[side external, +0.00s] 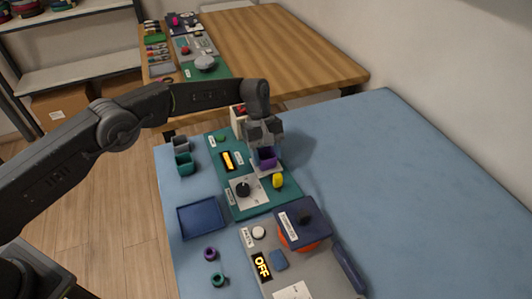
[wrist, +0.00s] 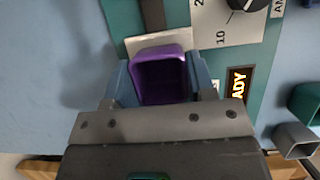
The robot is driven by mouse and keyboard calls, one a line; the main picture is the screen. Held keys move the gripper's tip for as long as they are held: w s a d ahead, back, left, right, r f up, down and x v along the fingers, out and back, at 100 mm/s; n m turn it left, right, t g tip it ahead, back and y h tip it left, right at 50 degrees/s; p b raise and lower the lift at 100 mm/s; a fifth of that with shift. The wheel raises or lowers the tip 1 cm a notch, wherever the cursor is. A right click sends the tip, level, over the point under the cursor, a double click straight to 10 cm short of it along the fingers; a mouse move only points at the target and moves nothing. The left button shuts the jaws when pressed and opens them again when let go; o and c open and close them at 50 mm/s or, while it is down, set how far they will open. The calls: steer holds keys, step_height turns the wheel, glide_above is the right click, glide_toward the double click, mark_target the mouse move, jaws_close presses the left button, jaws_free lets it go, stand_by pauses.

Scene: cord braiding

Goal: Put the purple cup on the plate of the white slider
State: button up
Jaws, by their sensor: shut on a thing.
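The purple cup (side external: 266,158) is between the fingers of my gripper (side external: 264,148), which is shut on it. In the wrist view the cup (wrist: 160,76) is upright and open toward the camera, with a finger of my gripper (wrist: 161,82) on each side. A pale plate (wrist: 148,40) shows just beyond the cup's far edge, beside a dark slot. The plate (side external: 262,173) also shows under the cup in the side view. I cannot tell whether the cup touches it.
Teal (side external: 184,164) and grey (side external: 180,144) cups stand at left. A blue tray (side external: 202,217) and a grey panel (side external: 258,243) are nearer. The right side is clear.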

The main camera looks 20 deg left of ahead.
steer(key=o, duration=1)
steer(key=shift+f, duration=0.1)
steer(key=shift+r, duration=5.55)
